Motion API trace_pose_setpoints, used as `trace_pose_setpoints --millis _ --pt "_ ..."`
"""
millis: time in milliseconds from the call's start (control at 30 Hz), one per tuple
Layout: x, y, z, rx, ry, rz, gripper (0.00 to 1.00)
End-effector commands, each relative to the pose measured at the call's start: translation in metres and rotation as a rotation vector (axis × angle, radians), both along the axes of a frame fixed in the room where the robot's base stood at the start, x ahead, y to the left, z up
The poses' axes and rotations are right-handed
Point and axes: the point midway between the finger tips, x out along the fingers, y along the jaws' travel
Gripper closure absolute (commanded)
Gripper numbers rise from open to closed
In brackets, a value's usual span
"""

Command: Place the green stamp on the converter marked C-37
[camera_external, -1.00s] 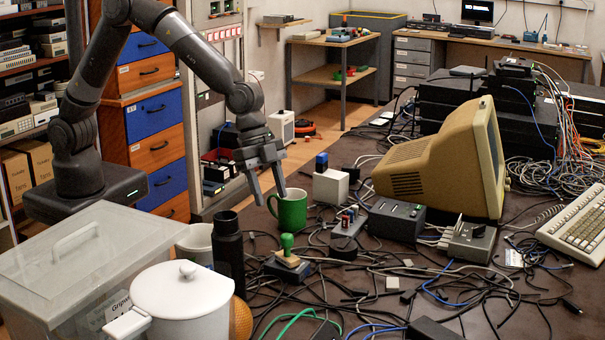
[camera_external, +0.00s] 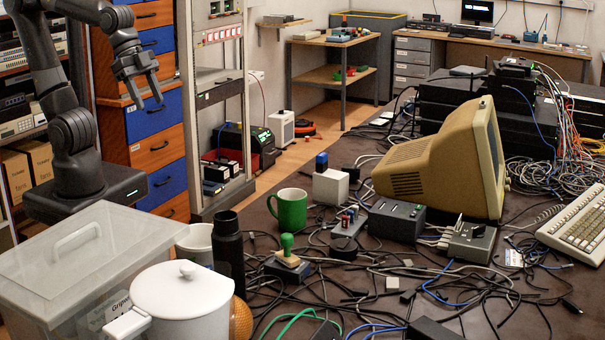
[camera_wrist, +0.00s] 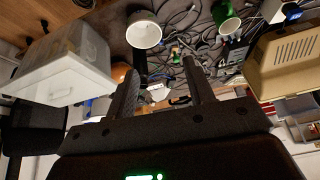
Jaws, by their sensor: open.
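The green stamp (camera_external: 288,250), with a green knob and a pale base, stands upright on a dark box (camera_external: 276,268) among the cables on the table. Several small grey and dark converter-like boxes stand near it, one with colored blocks on top (camera_external: 348,228), a dark one with ports (camera_external: 397,220) and a grey one with plugs (camera_external: 468,243). No C-37 mark is legible. My gripper (camera_external: 147,103) is open and empty, raised in front of the drawer cabinet, well left of the stamp. Its spread fingers also show in the wrist view (camera_wrist: 164,70), where I cannot clearly pick out the stamp.
A green mug (camera_external: 291,211), a black bottle (camera_external: 228,252) and a white cup (camera_external: 197,241) stand around the stamp. A lidded clear bin (camera_external: 75,265) and a white pot (camera_external: 180,300) fill the near left. A beige monitor (camera_external: 430,165) stands right. Cables cover much of the table.

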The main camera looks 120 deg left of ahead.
Motion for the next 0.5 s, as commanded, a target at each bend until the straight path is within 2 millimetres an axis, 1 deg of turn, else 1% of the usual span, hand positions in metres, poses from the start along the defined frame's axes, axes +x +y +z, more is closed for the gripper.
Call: trace_pose_setpoints --millis 33,100,200,333,500 --pt "-0.017 0.001 0.000 -0.004 -0.011 0.014 0.52" --pt "-0.037 0.002 -0.003 -0.009 -0.016 0.035 0.52" --pt "-0.058 0.003 -0.007 -0.016 -0.024 0.059 0.52" --pt "-0.074 0.004 -0.011 -0.022 -0.027 0.078 0.52" --pt "-0.079 0.005 -0.013 -0.025 -0.027 0.084 0.52"
